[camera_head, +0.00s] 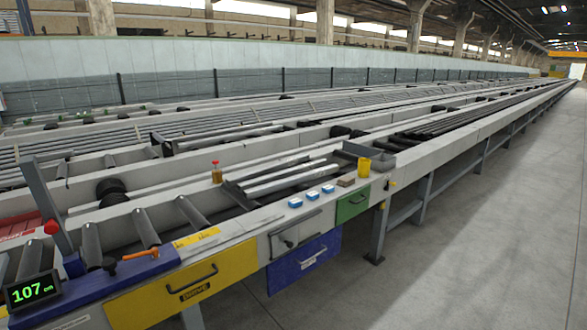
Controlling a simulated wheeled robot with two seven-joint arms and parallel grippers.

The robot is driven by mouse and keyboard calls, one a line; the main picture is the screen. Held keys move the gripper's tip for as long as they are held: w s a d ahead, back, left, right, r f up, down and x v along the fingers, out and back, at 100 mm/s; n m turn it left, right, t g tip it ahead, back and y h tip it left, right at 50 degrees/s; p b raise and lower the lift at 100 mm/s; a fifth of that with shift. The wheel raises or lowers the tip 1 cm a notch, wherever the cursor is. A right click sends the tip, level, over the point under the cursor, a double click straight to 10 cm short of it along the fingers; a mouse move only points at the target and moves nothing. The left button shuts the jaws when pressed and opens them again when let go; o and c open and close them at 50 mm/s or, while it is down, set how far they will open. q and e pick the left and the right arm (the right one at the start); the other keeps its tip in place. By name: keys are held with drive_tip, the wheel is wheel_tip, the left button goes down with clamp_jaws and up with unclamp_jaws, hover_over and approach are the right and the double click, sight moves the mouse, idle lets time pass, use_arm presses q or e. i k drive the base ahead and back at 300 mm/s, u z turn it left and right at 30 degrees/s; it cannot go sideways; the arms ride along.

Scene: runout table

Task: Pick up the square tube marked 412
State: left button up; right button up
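Several light grey square-looking tubes (292,180) lie side by side on the runout table (232,224), behind the small items on its front ledge. More light tubes (222,134) lie farther back on the left. I cannot read the number 412 on any of them, so I cannot tell which is the marked one. Neither of my grippers shows in the head view.
The floor (470,235) at right is clear.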

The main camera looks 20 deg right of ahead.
sight(230, 182)
drive_tip(key=z, duration=0.25)
drive_tip(key=i, duration=0.95)
drive_tip(key=z, duration=0.65)
